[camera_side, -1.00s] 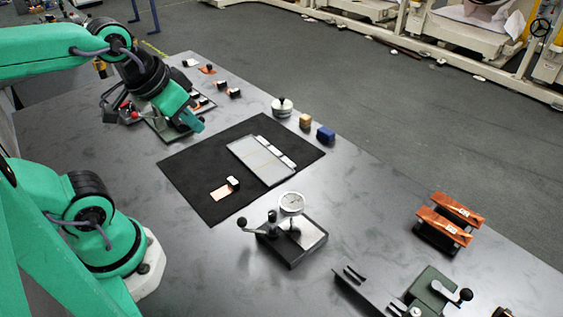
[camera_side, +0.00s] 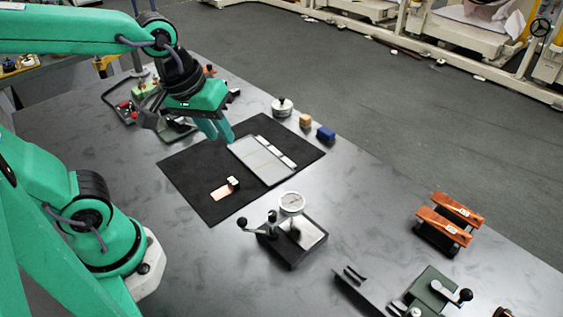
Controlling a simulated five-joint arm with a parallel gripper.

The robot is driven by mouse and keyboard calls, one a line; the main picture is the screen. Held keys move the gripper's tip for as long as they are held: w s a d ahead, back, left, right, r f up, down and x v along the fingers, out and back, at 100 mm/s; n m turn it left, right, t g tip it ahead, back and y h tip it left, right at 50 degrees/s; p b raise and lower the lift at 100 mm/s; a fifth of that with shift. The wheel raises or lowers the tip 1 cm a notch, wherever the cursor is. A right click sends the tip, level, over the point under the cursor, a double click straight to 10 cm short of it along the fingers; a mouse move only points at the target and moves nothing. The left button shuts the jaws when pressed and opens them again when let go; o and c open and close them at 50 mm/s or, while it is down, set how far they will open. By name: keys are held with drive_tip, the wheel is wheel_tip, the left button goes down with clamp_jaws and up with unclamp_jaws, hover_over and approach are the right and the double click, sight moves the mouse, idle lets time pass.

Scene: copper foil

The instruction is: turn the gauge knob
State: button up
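The gauge (camera_side: 291,203) has a round white dial face. It stands on a black block with a bright metal plate (camera_side: 314,235), right of and below the middle of the picture. Black ball knobs on short levers (camera_side: 242,222) stick up at its left side; which one is the gauge knob I cannot tell. My gripper (camera_side: 219,138) points down above the far left part of the black mat, well up and left of the gauge. Its two green fingers look slightly apart, with nothing seen between them.
The black mat (camera_side: 190,185) carries a grey panel (camera_side: 252,158) and a small copper piece (camera_side: 221,194). A round lidded pot (camera_side: 282,106), a yellow block (camera_side: 305,120) and a blue block (camera_side: 326,134) stand beyond. Copper bars on a stand (camera_side: 445,222) are at right.

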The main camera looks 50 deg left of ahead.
sight(273, 213)
drive_tip(key=shift+w+d+f+n+g+y, duration=0.1)
drive_tip(key=shift+w+d+f+n+g, duration=0.5)
drive_tip(key=shift+d+f+n, duration=0.95)
drive_tip(key=shift+w+d+f+n+g+y, duration=0.1)
drive_tip(key=shift+w+d+f+n+g, duration=0.6)
drive_tip(key=shift+d+n, duration=1.6)
drive_tip(key=shift+w+d+f+n+g+y, duration=0.1)
drive_tip(key=shift+w+d+f+n+g, duration=0.45)
drive_tip(key=shift+d+f+n, duration=1.05)
drive_tip(key=shift+s+d+r+n, duration=0.15)
drive_tip(key=shift+d+r+n, duration=0.1)
drive_tip(key=shift+d+r, duration=0.05)
drive_tip(key=shift+f, duration=3.85)
drive_tip(key=shift+c, duration=0.3)
clamp_jaws()
